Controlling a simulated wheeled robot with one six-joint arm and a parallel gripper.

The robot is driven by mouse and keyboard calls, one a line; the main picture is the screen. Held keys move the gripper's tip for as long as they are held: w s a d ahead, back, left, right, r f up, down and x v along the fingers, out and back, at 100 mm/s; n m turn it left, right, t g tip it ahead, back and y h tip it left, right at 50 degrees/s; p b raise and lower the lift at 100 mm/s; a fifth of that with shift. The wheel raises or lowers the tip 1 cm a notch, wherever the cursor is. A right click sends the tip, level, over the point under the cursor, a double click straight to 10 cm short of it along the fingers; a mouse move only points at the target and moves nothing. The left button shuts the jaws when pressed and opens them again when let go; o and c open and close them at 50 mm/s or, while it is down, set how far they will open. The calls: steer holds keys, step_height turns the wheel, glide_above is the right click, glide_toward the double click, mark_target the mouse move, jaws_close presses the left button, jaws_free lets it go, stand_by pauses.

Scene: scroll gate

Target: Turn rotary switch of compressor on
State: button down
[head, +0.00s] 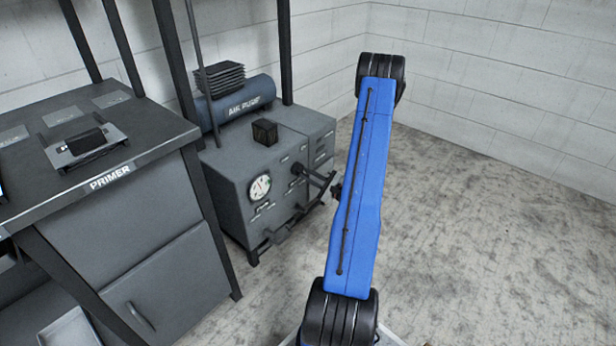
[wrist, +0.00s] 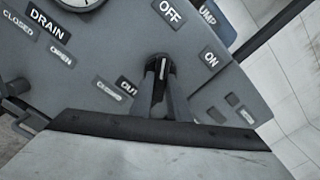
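The compressor (head: 225,185) is a grey cabinet with a round gauge and a blue air tank on top. In the wrist view, its panel (wrist: 115,50) appears tilted. The dark rotary switch (wrist: 162,70) has a pale mark that points up the picture, toward the OFF label (wrist: 168,12). The ON label (wrist: 211,58) lies to its right. My gripper (wrist: 162,88) has one dark finger on each side of the switch, close against it. In the head view, my blue arm link covers most of the gripper, and the switch cannot be made out.
A dark workbench marked PRIMER (head: 110,178) stands left of the compressor. Dark rack posts rise behind it. In the wrist view, the DRAIN label (wrist: 47,20) and other labels sit on the panel. The floor (head: 480,240) at right is clear.

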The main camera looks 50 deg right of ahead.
steer(key=shift+m, duration=0.3)
steer(key=m, duration=0.6)
steer(key=shift+a+m, duration=0.1)
steer(key=shift+m, duration=0.2)
steer(key=m, duration=0.6)
steer(key=shift+a+m, duration=0.1)
steer(key=shift+m, duration=0.2)
stand_by(0.3)
steer(key=c, duration=1.7)
jaws_free()
steer(key=shift+s, duration=0.15)
